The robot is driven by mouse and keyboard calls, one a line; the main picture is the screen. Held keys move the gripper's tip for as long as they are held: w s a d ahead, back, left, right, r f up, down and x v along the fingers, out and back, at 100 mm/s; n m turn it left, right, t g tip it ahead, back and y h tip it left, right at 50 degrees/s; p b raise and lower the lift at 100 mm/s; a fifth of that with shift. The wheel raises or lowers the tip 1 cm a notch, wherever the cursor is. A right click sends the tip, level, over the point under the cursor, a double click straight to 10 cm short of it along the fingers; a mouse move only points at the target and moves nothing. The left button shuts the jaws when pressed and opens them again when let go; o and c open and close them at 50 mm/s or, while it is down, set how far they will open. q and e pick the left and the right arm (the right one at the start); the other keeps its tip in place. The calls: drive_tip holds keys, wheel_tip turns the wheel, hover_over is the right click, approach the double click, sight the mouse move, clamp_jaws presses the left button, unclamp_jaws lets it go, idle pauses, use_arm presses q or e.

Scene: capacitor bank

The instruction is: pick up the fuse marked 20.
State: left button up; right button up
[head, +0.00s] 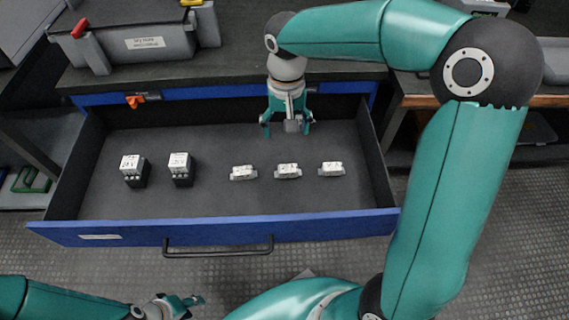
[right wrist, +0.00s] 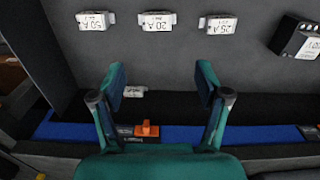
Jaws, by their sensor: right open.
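The fuse marked 20 (right wrist: 158,21) is a small pale block with an upside-down label in the right wrist view. In the head view it is the middle one (head: 288,171) of three fuses in a row on the drawer floor. The fuse marked 50 (right wrist: 93,21) and one that seems marked 25 (right wrist: 218,25) flank it. My right gripper (head: 287,126) is open above the back of the drawer, behind the row; its spread fingers (right wrist: 160,88) hold nothing. My left gripper (head: 182,304) is low at the left, outside the drawer; its jaw opening is unclear.
The open drawer (head: 215,228) has a blue front and raised walls. Two dark blocks with white tops (head: 133,170) stand at its left. A small pale item (right wrist: 133,92) lies near the back, close to one right finger. A grey case (head: 145,45) sits on the bench.

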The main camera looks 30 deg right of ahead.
drive_tip(key=b, duration=0.3)
hover_over(288, 167)
drive_tip(key=f, duration=1)
drive_tip(key=shift+d+f, duration=0.2)
drive_tip(key=shift+f, duration=0.2)
drive_tip(key=f, duration=0.1)
drive_tip(key=f+b, duration=0.1)
drive_tip(key=f, duration=0.3)
drive_tip(key=shift+a+f, duration=0.1)
drive_tip(key=shift+a, duration=0.15)
drive_tip(key=c, duration=1.3)
